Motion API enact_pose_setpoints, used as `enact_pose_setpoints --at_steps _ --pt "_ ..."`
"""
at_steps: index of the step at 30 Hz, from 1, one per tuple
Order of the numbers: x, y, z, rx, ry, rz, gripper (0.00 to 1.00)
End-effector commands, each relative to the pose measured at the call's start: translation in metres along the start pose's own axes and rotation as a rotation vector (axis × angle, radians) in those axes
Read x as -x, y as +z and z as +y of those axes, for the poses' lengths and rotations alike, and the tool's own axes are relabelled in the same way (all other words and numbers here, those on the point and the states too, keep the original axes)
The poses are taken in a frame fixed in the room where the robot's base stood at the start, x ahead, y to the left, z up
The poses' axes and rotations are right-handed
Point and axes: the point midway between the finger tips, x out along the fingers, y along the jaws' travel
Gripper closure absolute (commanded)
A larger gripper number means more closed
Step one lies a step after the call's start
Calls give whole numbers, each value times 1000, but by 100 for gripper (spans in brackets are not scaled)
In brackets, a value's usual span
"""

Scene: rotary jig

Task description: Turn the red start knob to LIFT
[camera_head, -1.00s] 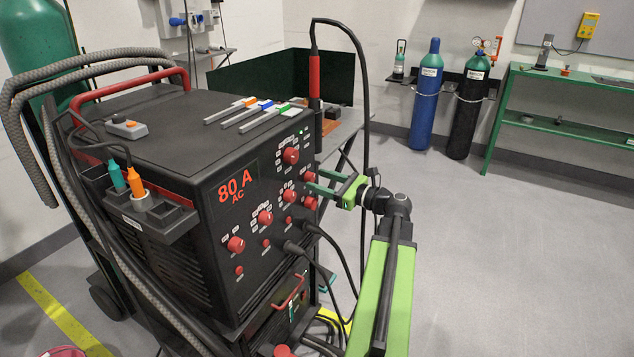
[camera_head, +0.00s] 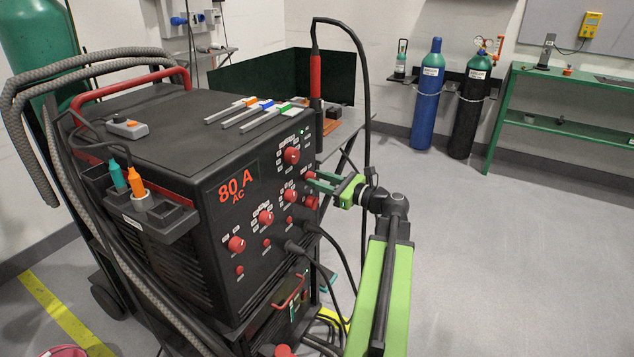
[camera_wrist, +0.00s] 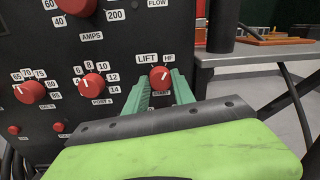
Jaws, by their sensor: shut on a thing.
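The red start knob (camera_wrist: 160,78) sits on the black front panel of the welding machine, under the labels LIFT (camera_wrist: 146,58) and HF (camera_wrist: 169,57). Its white mark appears to point up and right, toward HF. My gripper (camera_wrist: 160,84) has one green finger on each side of the knob and is shut on it. In the head view my gripper (camera_head: 312,179) reaches the panel from the right, and the knob (camera_head: 310,174) shows partly behind the fingertips. The label under the knob is mostly covered.
Other red knobs sit close by, including the POST knob (camera_wrist: 92,87) to the left and the AMPS knob (camera_wrist: 76,4) above. Black cables (camera_head: 318,245) hang from the panel below my gripper. The floor to the right (camera_head: 500,250) is clear.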

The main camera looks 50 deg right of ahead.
Motion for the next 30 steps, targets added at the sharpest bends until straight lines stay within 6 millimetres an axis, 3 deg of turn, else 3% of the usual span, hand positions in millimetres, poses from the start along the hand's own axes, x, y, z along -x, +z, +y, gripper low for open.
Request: enact_pose_setpoints --at_steps 11,30 --pt "0 -3 2 156 14 -6 100" --pt "0 -5 2 739 9 -40 100"
